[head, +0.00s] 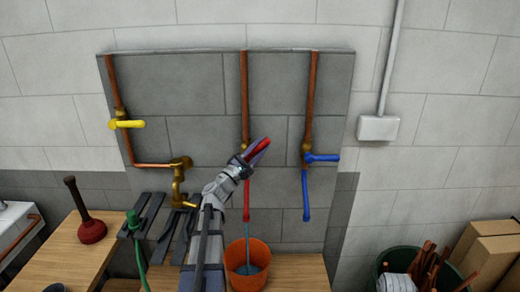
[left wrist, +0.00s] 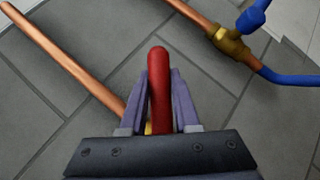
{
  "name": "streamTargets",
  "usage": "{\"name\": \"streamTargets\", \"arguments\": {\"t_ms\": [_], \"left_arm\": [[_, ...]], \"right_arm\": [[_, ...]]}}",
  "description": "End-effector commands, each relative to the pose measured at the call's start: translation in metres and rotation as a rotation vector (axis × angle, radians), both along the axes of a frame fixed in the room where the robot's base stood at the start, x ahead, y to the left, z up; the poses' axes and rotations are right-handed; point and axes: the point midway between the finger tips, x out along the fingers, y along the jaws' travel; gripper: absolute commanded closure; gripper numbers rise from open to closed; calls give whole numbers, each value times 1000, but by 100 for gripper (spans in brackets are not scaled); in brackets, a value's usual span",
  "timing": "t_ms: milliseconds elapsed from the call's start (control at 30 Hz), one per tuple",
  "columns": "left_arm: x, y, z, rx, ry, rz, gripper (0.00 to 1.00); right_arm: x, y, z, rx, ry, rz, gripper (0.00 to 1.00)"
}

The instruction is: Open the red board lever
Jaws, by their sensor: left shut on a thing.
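The red lever (head: 262,145) sits on the middle copper pipe (head: 244,90) of the grey wall board (head: 190,80). My left gripper (head: 256,156) is shut on the red lever. In the head view the lever slants up and to the right of its valve. In the left wrist view the red lever (left wrist: 158,85) stands between the two jaws, its rounded end sticking out past them. The jaws hide most of the valve body. A red spout (head: 246,200) hangs below it, and a thin bluish stream (head: 247,235) shows between spout and orange bucket (head: 240,280). My right gripper is not in view.
A blue lever (head: 322,158) is on the right pipe, pointing right. A yellow lever (head: 127,124) is on the left pipe, near a brass tap (head: 179,180). A plunger (head: 90,228) stands on the left wooden top. A green bin (head: 400,265) and boxes (head: 485,255) are at right.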

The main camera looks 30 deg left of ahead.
Motion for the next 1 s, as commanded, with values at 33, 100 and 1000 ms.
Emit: {"name": "streamTargets", "arguments": {"t_ms": [33,100,1000], "left_arm": [[0,0,0,-1,0,1,100],[0,0,0,0,1,1,100],[-37,6,-18,1,0,4,40]], "right_arm": [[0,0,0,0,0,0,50],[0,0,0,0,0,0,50],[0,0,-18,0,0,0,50]]}}
